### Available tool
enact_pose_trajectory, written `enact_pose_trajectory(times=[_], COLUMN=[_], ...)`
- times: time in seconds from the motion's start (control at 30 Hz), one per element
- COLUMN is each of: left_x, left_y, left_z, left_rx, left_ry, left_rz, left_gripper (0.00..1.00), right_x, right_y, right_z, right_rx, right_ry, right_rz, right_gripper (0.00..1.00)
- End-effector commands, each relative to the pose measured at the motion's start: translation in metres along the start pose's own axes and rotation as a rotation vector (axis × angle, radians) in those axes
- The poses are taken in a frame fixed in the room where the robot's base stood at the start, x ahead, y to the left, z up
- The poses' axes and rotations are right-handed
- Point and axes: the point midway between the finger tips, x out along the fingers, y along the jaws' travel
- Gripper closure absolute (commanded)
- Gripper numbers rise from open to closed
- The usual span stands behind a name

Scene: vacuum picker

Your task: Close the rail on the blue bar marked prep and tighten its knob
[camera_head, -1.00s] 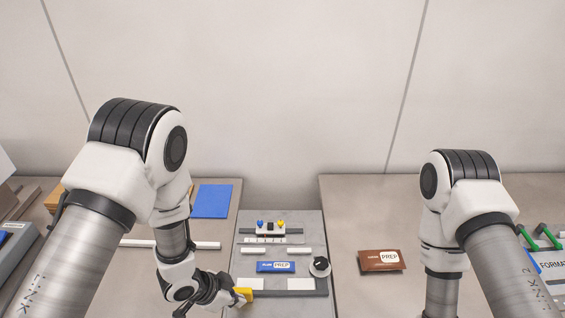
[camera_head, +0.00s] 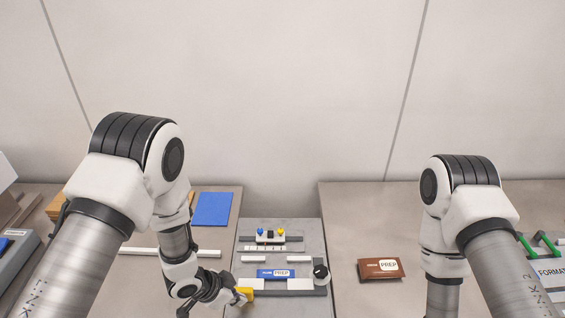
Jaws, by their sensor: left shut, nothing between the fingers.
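The blue bar marked PREP (camera_head: 276,273) lies across the grey fixture (camera_head: 278,311) in the centre. White rail pieces (camera_head: 299,259) lie behind it, and a white strip (camera_head: 300,285) lies along its front. The black knob (camera_head: 321,271) stands at the bar's right end on a pale base. My left gripper (camera_head: 240,298) is low at the fixture's front left corner, shut and empty, beside a yellow block (camera_head: 245,293). I cannot tell whether it touches the block. My right arm comes down at the right; its gripper is out of view.
A brown PREP packet (camera_head: 380,268) lies on the right table. A blue sheet (camera_head: 212,209) and a long white strip (camera_head: 142,252) lie on the left table.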

Motion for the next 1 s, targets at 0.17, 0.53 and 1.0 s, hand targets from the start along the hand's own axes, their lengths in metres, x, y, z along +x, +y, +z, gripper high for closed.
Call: enact_pose_trajectory(times=[0.17,0.53,1.0], left_x=[0.0,0.0,0.003], left_y=[-0.003,-0.004,-0.014], left_z=[-0.002,-0.003,-0.008], left_rx=[0.0,0.001,0.001], left_ry=[0.001,0.002,0.002], left_rz=[-0.001,-0.001,0.0], left_gripper=[1.0,1.0,1.0], right_x=[-0.001,-0.003,-0.01], right_y=[0.0,0.0,0.0], right_z=[0.0,0.0,0.0], right_rx=[0.0,0.0,0.0], right_ry=[0.0,0.0,0.0], right_rz=[0.0,0.0,0.0], right_gripper=[0.6,0.6,0.6])
